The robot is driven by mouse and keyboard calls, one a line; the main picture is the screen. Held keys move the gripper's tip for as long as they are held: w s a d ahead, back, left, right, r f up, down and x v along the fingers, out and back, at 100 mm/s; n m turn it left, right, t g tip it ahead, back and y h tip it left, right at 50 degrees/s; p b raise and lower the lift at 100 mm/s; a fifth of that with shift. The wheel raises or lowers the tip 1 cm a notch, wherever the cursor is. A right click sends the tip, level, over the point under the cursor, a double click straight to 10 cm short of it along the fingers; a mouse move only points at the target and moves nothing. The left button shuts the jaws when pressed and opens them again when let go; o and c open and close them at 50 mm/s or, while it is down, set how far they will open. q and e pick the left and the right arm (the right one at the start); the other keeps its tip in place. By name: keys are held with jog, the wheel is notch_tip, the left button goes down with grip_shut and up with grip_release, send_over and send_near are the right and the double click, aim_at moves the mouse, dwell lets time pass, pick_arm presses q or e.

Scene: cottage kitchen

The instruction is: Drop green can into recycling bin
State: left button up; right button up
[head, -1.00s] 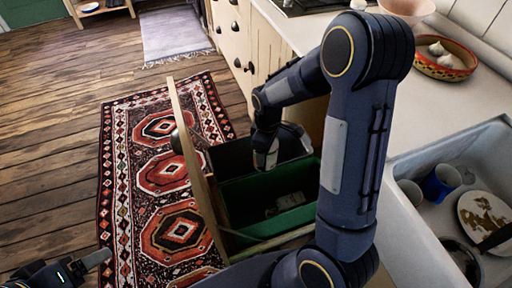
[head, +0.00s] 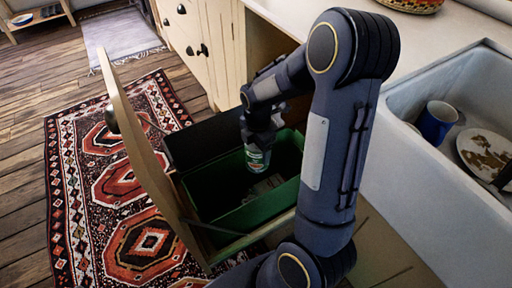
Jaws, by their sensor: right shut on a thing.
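The green can (head: 257,160) hangs upright below my right gripper (head: 258,142), which is shut on it. Can and gripper are over the green bin (head: 252,216) in the pulled-out cabinet drawer, with the can's lower part at about the opening. A black bin (head: 205,142) stands behind the green one. Some pale flat pieces (head: 262,186) lie inside the green bin. My left gripper is not in view.
The drawer's wooden front (head: 145,150) stands out over the patterned rug (head: 110,170). A sink (head: 450,95) with a blue mug (head: 437,121) and a dirty plate (head: 487,153) is at the right.

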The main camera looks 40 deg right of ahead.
notch_tip(320, 180, down, 4)
jog(key=b, duration=0.3)
jog(key=shift+f, duration=0.25)
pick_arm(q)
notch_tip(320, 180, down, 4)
pick_arm(e)
jog(key=o, duration=1)
notch_tip(320, 180, up, 8)
jog(key=p, duration=0.3)
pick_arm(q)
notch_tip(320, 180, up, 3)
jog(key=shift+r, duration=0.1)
